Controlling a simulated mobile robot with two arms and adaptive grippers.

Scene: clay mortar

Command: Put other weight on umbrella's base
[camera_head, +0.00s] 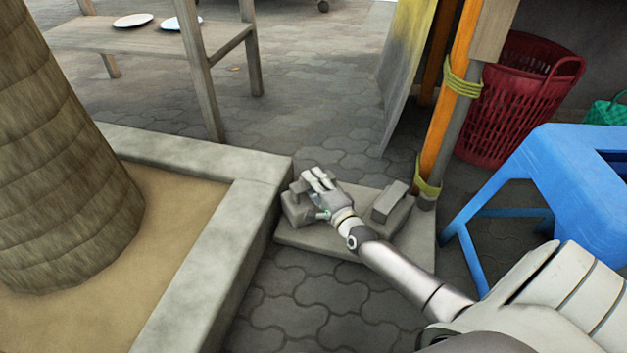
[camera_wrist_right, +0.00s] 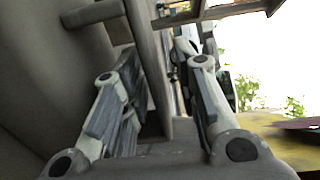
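My right gripper (camera_head: 318,181) reaches over the left part of the umbrella's grey slab base (camera_head: 322,242). A grey block weight with a raised handle (camera_head: 297,212) is at the base's left end, beside and partly behind the gripper. In the right wrist view, the fingers (camera_wrist_right: 158,60) straddle a grey upright piece (camera_wrist_right: 150,25); whether they press on both sides is unclear. A second grey weight (camera_head: 392,204) rests on the base's right side, near the umbrella pole (camera_head: 449,135). My left gripper is out of view.
A concrete planter edge (camera_head: 205,262) with sand and a thick trunk (camera_head: 62,160) stands left of the base. A blue stool (camera_head: 575,180) and a red basket (camera_head: 515,100) stand right. A wooden table (camera_head: 110,38) with plates is behind.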

